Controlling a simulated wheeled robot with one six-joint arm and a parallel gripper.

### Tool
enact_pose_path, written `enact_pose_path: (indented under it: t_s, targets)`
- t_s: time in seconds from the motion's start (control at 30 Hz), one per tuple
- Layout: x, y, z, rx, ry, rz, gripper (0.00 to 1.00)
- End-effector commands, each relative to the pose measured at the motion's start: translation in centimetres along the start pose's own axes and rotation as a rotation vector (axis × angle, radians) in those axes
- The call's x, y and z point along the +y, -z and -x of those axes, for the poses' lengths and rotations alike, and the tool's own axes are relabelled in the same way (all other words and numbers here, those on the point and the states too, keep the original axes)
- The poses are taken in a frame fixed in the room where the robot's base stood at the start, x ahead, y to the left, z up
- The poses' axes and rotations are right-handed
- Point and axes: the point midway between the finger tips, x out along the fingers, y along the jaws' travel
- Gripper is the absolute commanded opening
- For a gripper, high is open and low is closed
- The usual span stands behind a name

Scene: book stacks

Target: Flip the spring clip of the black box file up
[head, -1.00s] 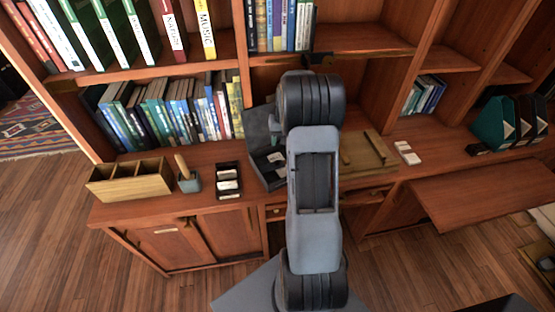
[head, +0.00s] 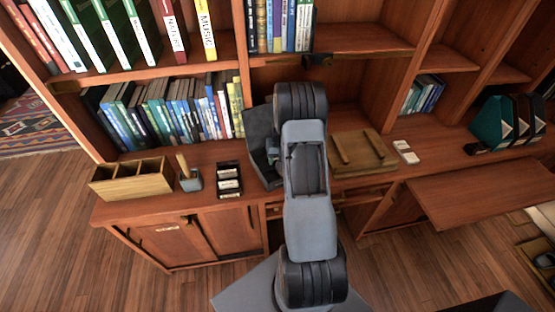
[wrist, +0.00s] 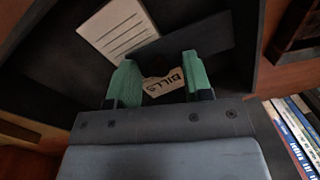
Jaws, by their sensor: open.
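The black box file (head: 257,135) stands open on the wooden counter in the head view, its lid raised, partly hidden behind my arm. In the wrist view its dark inside (wrist: 225,75) fills most of the picture, with a white lined label (wrist: 118,28) at the upper left. A dark grey bar (wrist: 215,40) crosses behind the fingers; I cannot tell surely whether it is the spring clip. My gripper (wrist: 160,66) has its two teal fingers apart, with a small "BILLS" label (wrist: 163,83) visible between them. I cannot tell whether they touch anything.
A wooden tray (head: 375,150) lies right of my arm. A small black holder (head: 228,180), a pen cup (head: 189,180) and a wooden organiser (head: 132,181) stand to the left. Shelves of books (head: 165,112) rise behind. White cards (head: 405,152) lie farther right.

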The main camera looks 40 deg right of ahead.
Motion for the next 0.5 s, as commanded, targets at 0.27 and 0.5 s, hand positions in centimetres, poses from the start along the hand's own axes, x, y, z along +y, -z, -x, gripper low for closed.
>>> enact_pose_path:
  t_s: [0.27,0.5]
  targets:
    - [0.0,-0.01,0.02,0.0,0.0,0.0,0.29]
    - [0.0,-0.01,0.02,-0.001,0.0,0.0,0.07]
